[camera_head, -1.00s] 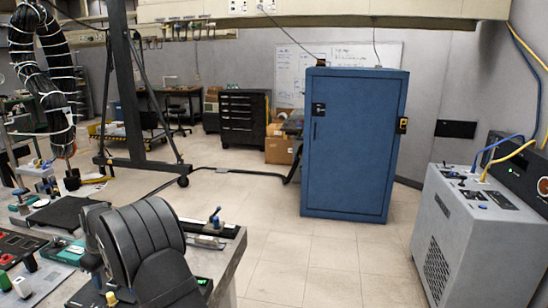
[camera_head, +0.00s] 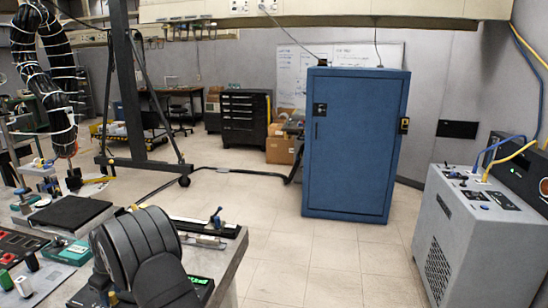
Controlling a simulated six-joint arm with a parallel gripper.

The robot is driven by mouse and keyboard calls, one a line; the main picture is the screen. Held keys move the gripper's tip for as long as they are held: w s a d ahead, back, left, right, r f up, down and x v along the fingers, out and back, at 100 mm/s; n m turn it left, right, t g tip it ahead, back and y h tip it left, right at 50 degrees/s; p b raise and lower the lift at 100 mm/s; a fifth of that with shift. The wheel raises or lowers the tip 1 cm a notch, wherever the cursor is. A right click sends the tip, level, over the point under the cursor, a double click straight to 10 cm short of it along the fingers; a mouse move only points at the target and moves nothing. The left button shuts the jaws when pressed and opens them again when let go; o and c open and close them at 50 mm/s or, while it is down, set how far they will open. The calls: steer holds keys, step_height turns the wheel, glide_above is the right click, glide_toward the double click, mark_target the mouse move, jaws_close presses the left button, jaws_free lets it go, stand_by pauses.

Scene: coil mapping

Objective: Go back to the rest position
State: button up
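A black, ribbed, jointed form (camera_head: 138,248) rises at the bottom left, in front of the workbench. It looks like part of my arm, but I cannot be sure. I cannot make out my gripper's fingers anywhere, and nothing is seen held. A thick black cable bundle (camera_head: 62,98) with white ties hangs at the upper left, its lower end just above the bench.
The cluttered workbench (camera_head: 228,262) fills the lower left, with a flat black pad (camera_head: 70,213) and a switch panel (camera_head: 22,246). A blue cabinet (camera_head: 353,145) stands centre right. A grey machine (camera_head: 475,235) with cables stands at the right. The floor between is clear.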

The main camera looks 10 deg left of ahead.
step_height(320, 180, up, 7)
steer(key=shift+r, duration=0.1)
step_height(320, 180, down, 7)
steer(key=shift+r, duration=0.15)
steer(key=shift+a+f, duration=0.25)
steer(key=shift+a, duration=0.8)
steer(key=w+d+r+m, duration=0.1)
steer(key=d+r+m, duration=0.1)
steer(key=r+m, duration=0.4)
steer(key=w+d+r+m, duration=0.1)
steer(key=d+r+m, duration=0.2)
steer(key=r+m, duration=0.3)
step_height(320, 180, up, 4)
steer(key=shift+w+f+m+y, duration=0.15)
steer(key=shift+w+m+y, duration=0.25)
steer(key=shift+d, duration=0.15)
